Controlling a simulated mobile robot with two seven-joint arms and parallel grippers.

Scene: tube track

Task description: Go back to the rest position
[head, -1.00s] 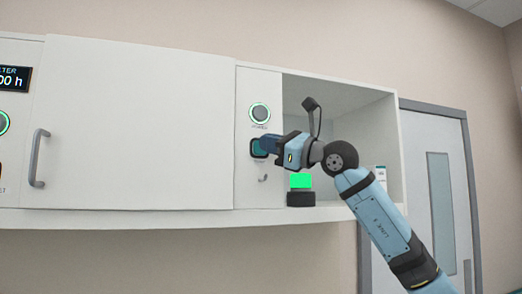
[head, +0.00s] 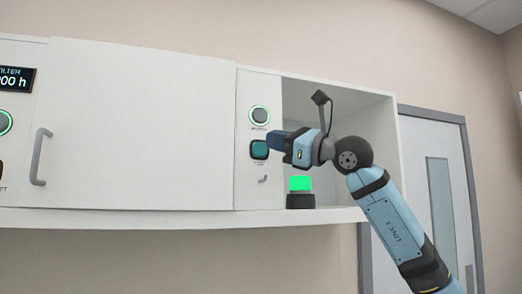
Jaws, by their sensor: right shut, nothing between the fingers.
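My right gripper (head: 273,142) is shut and empty. My left gripper does not show.
A green-lit round button (head: 260,115) is above the teal one, and a small hook (head: 263,179) is below. A green lamp on a black base (head: 300,200) stands in the open cubby (head: 351,118). A closed cabinet door (head: 140,125) with a grey handle (head: 40,157) is left.

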